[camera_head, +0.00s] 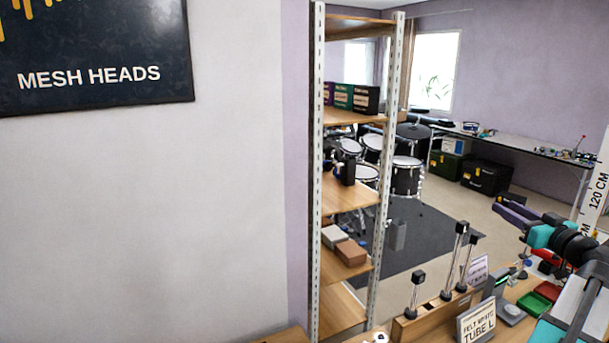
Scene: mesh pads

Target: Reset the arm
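My arm comes in from the right edge, with a teal joint and black ringed sections (570,245). At its left end is a dark purple part that looks like my gripper (503,209), raised above the bench and pointing left. The finger gap is too small to judge, and I see nothing clearly held in it. The rest of the arm is cut off by the right edge.
Below the arm, a bench holds black-topped metal posts (459,258), a "TUBE L" sign (476,323), and red and green trays (534,304). A wooden shelf rack (348,196) stands left of it, with drums (407,176) behind.

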